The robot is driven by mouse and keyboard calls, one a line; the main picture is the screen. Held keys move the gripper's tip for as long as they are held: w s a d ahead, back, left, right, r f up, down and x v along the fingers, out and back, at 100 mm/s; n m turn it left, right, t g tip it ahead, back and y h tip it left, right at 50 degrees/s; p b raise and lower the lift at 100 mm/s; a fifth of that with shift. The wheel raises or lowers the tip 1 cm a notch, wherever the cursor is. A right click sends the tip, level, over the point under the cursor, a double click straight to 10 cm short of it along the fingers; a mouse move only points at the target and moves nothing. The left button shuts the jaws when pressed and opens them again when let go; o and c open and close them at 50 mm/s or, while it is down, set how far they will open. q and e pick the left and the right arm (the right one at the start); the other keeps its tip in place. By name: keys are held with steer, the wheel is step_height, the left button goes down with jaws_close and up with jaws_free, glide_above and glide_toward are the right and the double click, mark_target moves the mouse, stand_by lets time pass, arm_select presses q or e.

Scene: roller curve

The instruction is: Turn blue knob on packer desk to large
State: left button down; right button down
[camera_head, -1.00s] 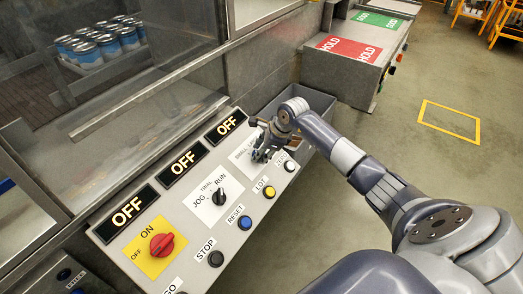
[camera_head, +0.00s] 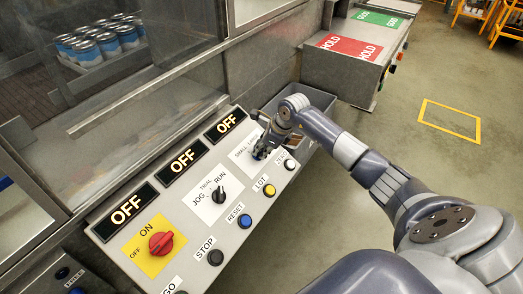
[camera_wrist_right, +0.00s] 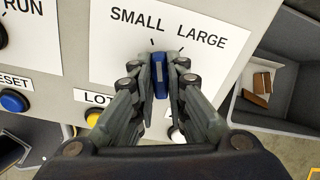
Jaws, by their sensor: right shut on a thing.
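The blue knob (camera_wrist_right: 159,78) sits on the packer desk panel (camera_wrist_right: 250,12), below the SMALL and LARGE labels in the right wrist view. My right gripper (camera_wrist_right: 163,88) is shut on it, with one finger on each side. The knob's far end lies just below the left tick mark, on the SMALL side; the right tick is nearer LARGE. The fingers hide part of the knob. In the head view my right gripper (camera_head: 262,150) is down at the panel's right part and covers most of the knob. My left gripper is not in view.
The black JOG/RUN knob (camera_head: 220,195), red ON/OFF knob (camera_head: 161,243), blue RESET button (camera_head: 245,221), yellow LOT button (camera_head: 269,190) and white button (camera_head: 290,164) are close by. A grey bin (camera_wrist_right: 292,90) lies right of the panel. OFF displays (camera_head: 182,162) line its back edge.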

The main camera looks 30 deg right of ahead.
steer(key=m+b, duration=0.1)
steer(key=m, duration=0.3)
steer(key=shift+d, duration=0.15)
steer(key=shift+m+y, duration=0.3)
steer(key=shift+m, duration=2.5)
steer(key=shift+w, duration=0.1)
steer(key=c, duration=1.6)
jaws_free()
steer(key=shift+d, duration=0.1)
steer(key=v, duration=1.2)
